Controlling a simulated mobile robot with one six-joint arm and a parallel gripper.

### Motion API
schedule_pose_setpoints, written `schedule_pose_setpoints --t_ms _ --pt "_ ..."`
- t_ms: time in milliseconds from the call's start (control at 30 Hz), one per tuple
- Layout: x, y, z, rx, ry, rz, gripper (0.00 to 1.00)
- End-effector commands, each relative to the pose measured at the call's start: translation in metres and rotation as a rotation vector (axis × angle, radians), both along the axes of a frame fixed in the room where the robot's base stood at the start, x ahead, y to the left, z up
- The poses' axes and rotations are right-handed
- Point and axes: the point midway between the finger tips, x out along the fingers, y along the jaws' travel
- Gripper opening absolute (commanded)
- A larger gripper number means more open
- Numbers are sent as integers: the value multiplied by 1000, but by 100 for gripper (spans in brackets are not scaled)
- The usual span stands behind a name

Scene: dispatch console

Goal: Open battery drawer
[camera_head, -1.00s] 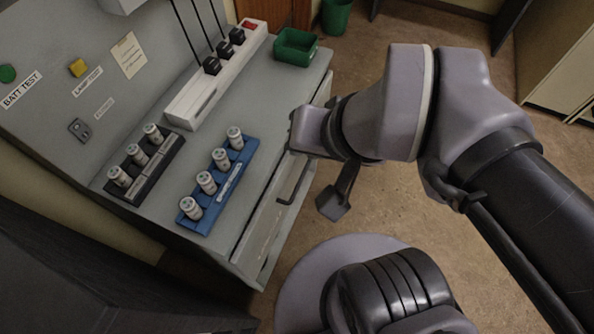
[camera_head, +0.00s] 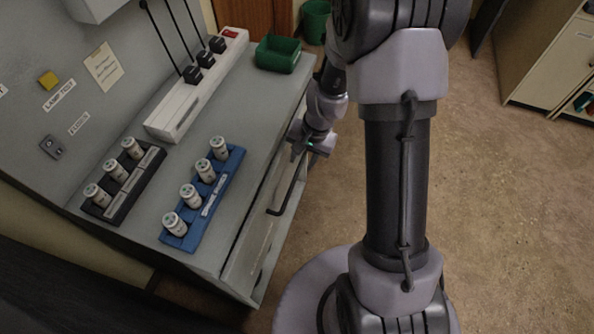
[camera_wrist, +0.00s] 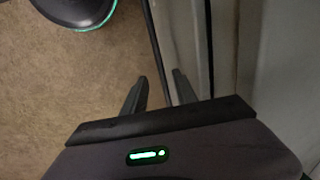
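The drawer front (camera_head: 250,250) is a pale grey panel on the side of the console, below the worktop, and looks closed. Its dark bar handle (camera_head: 287,192) runs along it. My gripper (camera_head: 302,145) is at the handle's far end, partly hidden by my wrist. In the wrist view my gripper (camera_wrist: 159,76) has its two dark fingers apart. A dark thin bar, seemingly the handle (camera_wrist: 155,45), runs down toward the gap between them. Contact cannot be told. The pale drawer face (camera_wrist: 188,40) lies just right of the fingers.
The worktop holds a blue rack (camera_head: 205,208) and a black rack (camera_head: 125,190) with white cylinders, a white switch strip (camera_head: 190,95) and a green bin (camera_head: 278,55). A cabinet (camera_head: 545,60) stands at the right. The brown floor (camera_head: 490,200) between is open.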

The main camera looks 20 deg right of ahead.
Motion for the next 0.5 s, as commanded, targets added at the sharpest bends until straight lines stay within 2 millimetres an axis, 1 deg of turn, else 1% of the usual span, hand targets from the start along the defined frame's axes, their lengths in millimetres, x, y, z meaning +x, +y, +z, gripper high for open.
schedule_pose_setpoints --t_ms 33,100,200,333,500 --pt "1 2 -20 0 3 1 34" --pt "3 5 -36 0 1 2 34" --pt "6 8 -52 0 0 1 34" --pt "8 10 -63 -1 -1 3 34" --pt "8 10 -65 -1 -2 2 34"
